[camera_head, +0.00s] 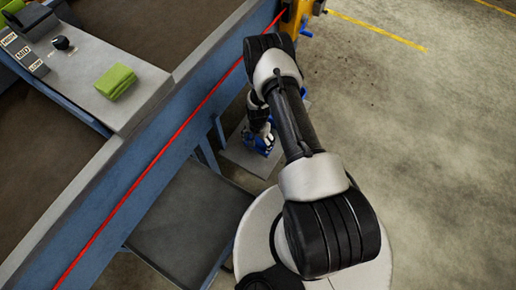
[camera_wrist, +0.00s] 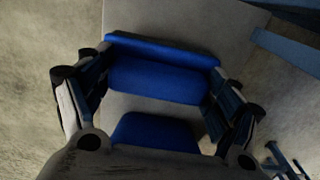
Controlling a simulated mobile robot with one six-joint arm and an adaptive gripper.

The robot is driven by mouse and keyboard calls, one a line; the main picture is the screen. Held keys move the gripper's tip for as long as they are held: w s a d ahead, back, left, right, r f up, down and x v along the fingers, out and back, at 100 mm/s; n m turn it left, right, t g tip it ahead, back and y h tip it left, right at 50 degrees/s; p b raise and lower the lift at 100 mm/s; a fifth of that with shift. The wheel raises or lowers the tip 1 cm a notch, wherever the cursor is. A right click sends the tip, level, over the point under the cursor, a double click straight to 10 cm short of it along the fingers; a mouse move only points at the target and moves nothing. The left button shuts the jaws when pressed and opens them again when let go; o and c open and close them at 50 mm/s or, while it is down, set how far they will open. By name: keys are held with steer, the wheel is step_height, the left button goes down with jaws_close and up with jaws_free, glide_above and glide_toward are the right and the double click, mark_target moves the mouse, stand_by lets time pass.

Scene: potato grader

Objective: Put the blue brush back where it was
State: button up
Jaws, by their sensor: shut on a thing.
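The blue brush (camera_wrist: 160,80) is between the two fingers of my gripper (camera_wrist: 155,85) in the wrist view. The fingers touch it at both ends. A second blue part (camera_wrist: 155,130) shows nearer the camera, partly hidden by my gripper's body. A light grey board (camera_wrist: 235,20) lies below the brush; I cannot tell whether the brush touches it. In the head view my gripper (camera_head: 264,138) is low beside the blue frame, with a bit of blue (camera_head: 262,146) at its end. My arm hides part of this area.
A blue machine frame (camera_head: 170,165) with a red line runs along the left. The concrete floor at right is clear.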

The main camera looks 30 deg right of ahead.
mark_target(258, 147)
steer(key=shift+f+b, duration=0.75)
steer(key=shift+f, duration=2.1)
steer(key=shift+f, duration=0.1)
steer(key=shift+f, duration=0.1)
steer(key=o, duration=1)
steer(key=shift+o, duration=0.2)
step_height(258, 147, up, 12)
steer(key=p, duration=0.3)
steer(key=shift+r, duration=0.25)
